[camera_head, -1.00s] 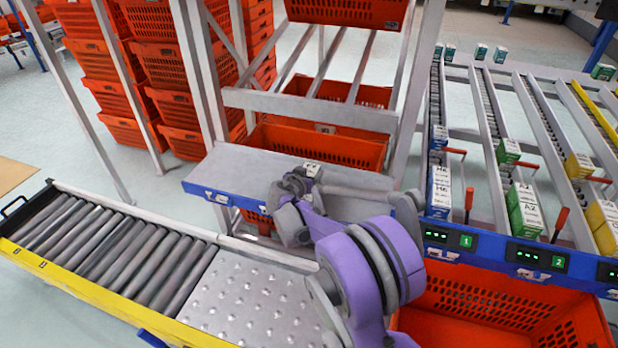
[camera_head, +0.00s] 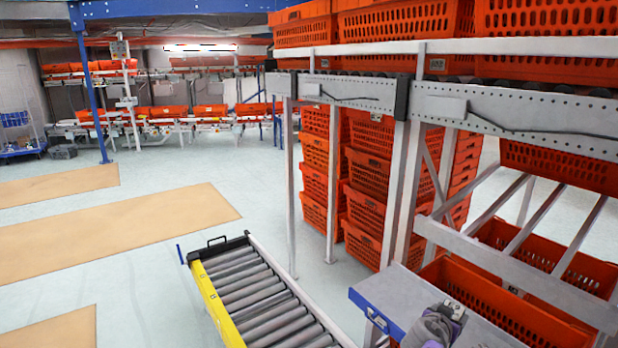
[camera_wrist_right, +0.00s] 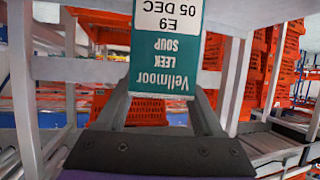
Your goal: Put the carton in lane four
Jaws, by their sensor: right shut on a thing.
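My right gripper (camera_head: 442,322) is at the lower right of the head view, above the grey shelf with the blue front edge. In the right wrist view my right gripper (camera_wrist_right: 160,108) is shut on a teal and white carton (camera_wrist_right: 165,52) printed "Vellmoor Leek Soup", "E9" and "05 DEC". The print is upside down there, and the carton's far end is cut off by the frame. In the head view only a small pale bit of the carton (camera_head: 455,309) shows at the gripper. My left gripper is not in view. The numbered lanes are outside the head view.
The grey shelf (camera_head: 400,296) stands beside a roller conveyor (camera_head: 260,300) with a yellow side rail. Orange totes (camera_head: 368,190) are stacked behind a metal rack (camera_head: 400,180). Open floor with tan mats (camera_head: 120,230) lies at left.

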